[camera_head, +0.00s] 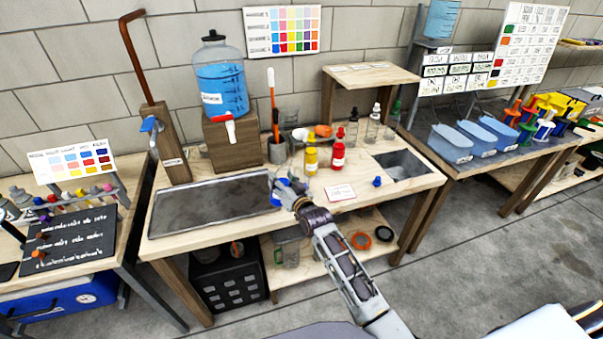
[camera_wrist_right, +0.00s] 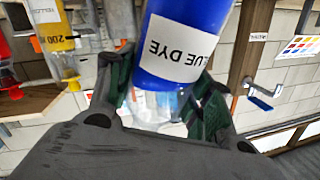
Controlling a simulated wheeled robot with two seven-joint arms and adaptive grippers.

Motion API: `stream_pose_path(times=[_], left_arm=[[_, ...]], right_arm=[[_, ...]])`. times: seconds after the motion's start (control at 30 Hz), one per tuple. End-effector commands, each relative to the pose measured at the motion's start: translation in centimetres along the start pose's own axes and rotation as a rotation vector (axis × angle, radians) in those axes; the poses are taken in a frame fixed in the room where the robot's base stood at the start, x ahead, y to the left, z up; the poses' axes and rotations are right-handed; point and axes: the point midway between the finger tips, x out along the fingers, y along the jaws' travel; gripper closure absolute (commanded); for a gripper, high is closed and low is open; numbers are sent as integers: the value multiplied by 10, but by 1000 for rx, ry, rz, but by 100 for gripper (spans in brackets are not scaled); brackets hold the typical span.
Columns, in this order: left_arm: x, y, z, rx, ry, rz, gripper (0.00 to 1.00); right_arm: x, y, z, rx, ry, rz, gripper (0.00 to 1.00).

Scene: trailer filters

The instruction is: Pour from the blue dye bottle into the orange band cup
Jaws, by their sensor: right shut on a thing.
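My right gripper (camera_head: 285,188) is shut on the blue dye bottle (camera_head: 274,194), at the right edge of the sink tray. The wrist view shows the bottle (camera_wrist_right: 180,45) between the dark green finger pads, with its "BLUE DYE" label upside down in the picture. That view looks inverted, so the bottle seems roughly upright; its exact tilt is hard to tell. Something clear shows between the fingers, and I cannot tell what it is. I cannot pick out a cup with an orange band for sure. My left gripper is not in view.
A yellow bottle (camera_head: 311,156) and a red bottle (camera_head: 338,155) stand right of the gripper. Behind are a water jug (camera_head: 221,88) on a wooden block and a faucet post (camera_head: 166,145). The grey sink tray (camera_head: 208,205) looks empty. A card (camera_head: 340,192) lies on the bench.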

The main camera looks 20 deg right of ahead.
Motion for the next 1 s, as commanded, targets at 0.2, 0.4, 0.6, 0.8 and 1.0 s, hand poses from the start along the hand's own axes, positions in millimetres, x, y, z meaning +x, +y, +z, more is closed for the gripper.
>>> stream_pose_path(times=[0.2,0.4,0.6,0.8,1.0], left_arm=[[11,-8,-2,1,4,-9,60],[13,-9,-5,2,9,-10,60],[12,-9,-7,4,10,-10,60],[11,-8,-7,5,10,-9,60],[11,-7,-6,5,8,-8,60]], right_arm=[[1,1,13,-110,34,-1,84],[0,-1,13,-209,66,-1,84],[-1,-4,8,-296,93,-1,84],[-1,-6,6,-336,105,-1,84],[-2,-6,6,-340,106,-1,84]])
